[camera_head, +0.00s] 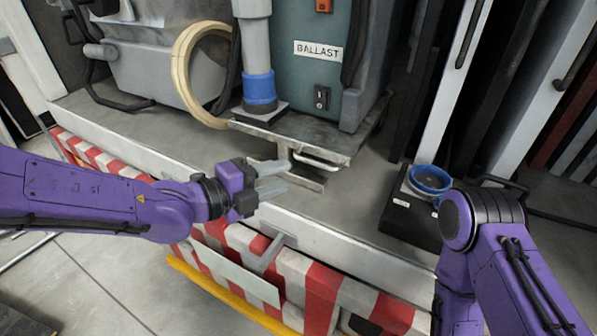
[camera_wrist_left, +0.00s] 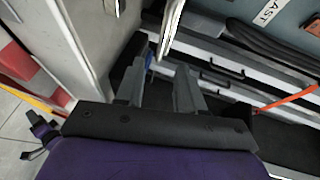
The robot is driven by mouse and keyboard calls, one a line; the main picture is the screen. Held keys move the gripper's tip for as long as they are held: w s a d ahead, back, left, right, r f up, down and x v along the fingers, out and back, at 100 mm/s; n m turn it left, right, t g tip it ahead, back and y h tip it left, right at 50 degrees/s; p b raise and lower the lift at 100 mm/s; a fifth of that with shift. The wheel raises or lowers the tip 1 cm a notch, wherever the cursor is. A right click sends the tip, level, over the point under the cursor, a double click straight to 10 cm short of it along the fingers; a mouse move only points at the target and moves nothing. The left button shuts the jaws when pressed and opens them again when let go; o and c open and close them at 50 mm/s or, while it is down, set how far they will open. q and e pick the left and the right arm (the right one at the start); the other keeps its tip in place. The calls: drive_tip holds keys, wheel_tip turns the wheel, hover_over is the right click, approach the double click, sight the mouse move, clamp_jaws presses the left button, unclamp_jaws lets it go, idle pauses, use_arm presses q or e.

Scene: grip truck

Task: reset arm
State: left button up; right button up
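My left gripper (camera_head: 284,178) is open and empty, its two grey fingers spread apart. It hangs over the front edge of the truck's ledge, in front of a metal bracket with a handle. In the left wrist view the two fingers of the left gripper (camera_wrist_left: 160,88) stand apart with nothing held between them. My right arm (camera_head: 485,225) shows bent at the lower right of the head view. Its gripper is out of the picture.
A teal ballast unit (camera_head: 308,60) stands on the ledge, beside a grey post with a blue collar (camera_head: 259,92). A coiled tan cable (camera_head: 182,68) hangs left of it. A black box with a blue round socket (camera_head: 432,178) sits near my right arm. Red-white striping (camera_head: 322,298) covers the front.

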use_arm(q)
drive_tip(key=shift+v, duration=1.15)
